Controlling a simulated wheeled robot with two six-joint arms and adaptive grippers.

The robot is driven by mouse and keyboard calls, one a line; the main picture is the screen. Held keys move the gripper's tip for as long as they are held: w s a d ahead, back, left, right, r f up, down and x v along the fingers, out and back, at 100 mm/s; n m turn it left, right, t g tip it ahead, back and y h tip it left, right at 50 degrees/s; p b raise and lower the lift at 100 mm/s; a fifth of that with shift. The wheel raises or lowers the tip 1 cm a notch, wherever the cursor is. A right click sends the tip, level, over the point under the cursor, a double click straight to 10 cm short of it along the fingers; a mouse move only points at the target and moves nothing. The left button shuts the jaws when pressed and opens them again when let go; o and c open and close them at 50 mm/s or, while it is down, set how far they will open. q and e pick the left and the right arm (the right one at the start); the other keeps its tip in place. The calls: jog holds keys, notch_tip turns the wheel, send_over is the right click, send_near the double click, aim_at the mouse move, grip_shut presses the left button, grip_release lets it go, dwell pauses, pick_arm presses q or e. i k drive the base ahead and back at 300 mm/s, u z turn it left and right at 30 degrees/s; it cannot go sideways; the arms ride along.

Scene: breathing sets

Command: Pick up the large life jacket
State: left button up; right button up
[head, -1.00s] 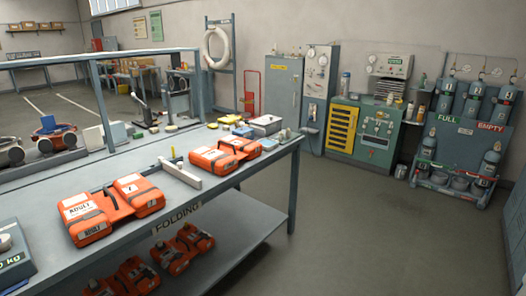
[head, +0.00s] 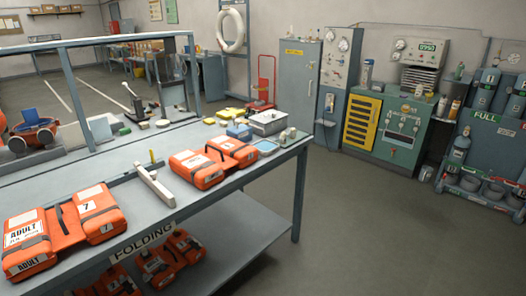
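Two folded orange life jackets lie flat on the grey folding table (head: 110,172) in the head view. The nearer one (head: 62,235), at the lower left, carries a white label reading ADULT and a panel marked 7, and looks the larger. The other (head: 213,163) lies farther back towards the table's right end, with pale labels and dark straps; its text is too small to read. More orange life jackets (head: 170,258) lie on the shelf under the table, partly hidden by the tabletop. Neither of my grippers is in view.
A white bar (head: 153,186) lies on the table between the two jackets. A metal box (head: 268,122) and small yellow and blue items stand at the table's far end. Open floor (head: 390,235) lies right of the table, before the cabinets and cylinder rack (head: 485,185).

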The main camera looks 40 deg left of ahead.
aim_at(205, 167)
jog(key=z, duration=0.2)
jog(key=i, duration=1.4)
jog(key=u, duration=0.4)
jog(key=i, duration=0.95)
jog(key=u, duration=1.3)
jog(key=i, duration=0.8)
jog(key=u, duration=0.7)
